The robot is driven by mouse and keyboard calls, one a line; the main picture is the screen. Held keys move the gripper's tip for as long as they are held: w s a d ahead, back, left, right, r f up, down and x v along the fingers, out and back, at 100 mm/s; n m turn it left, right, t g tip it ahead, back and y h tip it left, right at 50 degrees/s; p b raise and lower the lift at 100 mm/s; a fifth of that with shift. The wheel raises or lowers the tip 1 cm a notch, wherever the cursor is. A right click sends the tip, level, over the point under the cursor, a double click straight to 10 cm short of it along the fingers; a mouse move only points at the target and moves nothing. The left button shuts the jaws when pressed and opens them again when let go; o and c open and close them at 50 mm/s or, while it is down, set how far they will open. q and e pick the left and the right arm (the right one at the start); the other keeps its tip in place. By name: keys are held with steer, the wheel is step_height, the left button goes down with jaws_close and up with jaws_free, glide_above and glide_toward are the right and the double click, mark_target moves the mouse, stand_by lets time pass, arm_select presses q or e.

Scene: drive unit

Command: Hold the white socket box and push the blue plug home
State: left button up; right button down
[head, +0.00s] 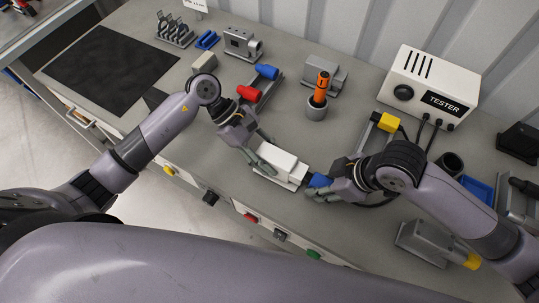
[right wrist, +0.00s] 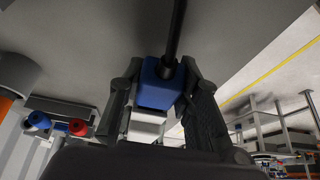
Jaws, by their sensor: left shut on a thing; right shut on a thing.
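The white socket box (head: 281,162) lies on the grey bench in the middle of the head view. My left gripper (head: 266,153) is shut on its left part. The blue plug (head: 319,181) is just off the box's right end, held by my right gripper (head: 316,188). In the right wrist view the blue plug (right wrist: 160,86) sits between both fingers of my right gripper (right wrist: 160,98), with a dark cable leaving it. The white box (right wrist: 146,128) shows right behind the plug. The plug's front face is hidden, so I cannot tell whether it touches the box.
Red (head: 248,93) and blue (head: 267,72) connectors lie behind my left gripper. An orange-handled tool (head: 322,86) stands in a grey cup (head: 317,109). The white tester (head: 428,84), with cables, stands at the back right.

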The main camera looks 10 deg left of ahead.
steer(key=shift+a, duration=0.2)
steer(key=shift+w+a, duration=0.15)
steer(key=shift+a, duration=0.2)
steer(key=shift+a, duration=0.2)
arm_select(q)
steer(key=shift+s+d, duration=0.1)
steer(key=shift+d, duration=0.05)
arm_select(e)
steer(key=shift+a, duration=0.25)
steer(key=c, duration=1.5)
jaws_free()
steer(key=shift+w, duration=0.1)
steer(key=o, duration=0.4)
steer(key=shift+a, duration=0.2)
steer(key=shift+d, duration=0.1)
steer(key=shift+d+r, duration=0.1)
steer(key=shift+d, duration=0.05)
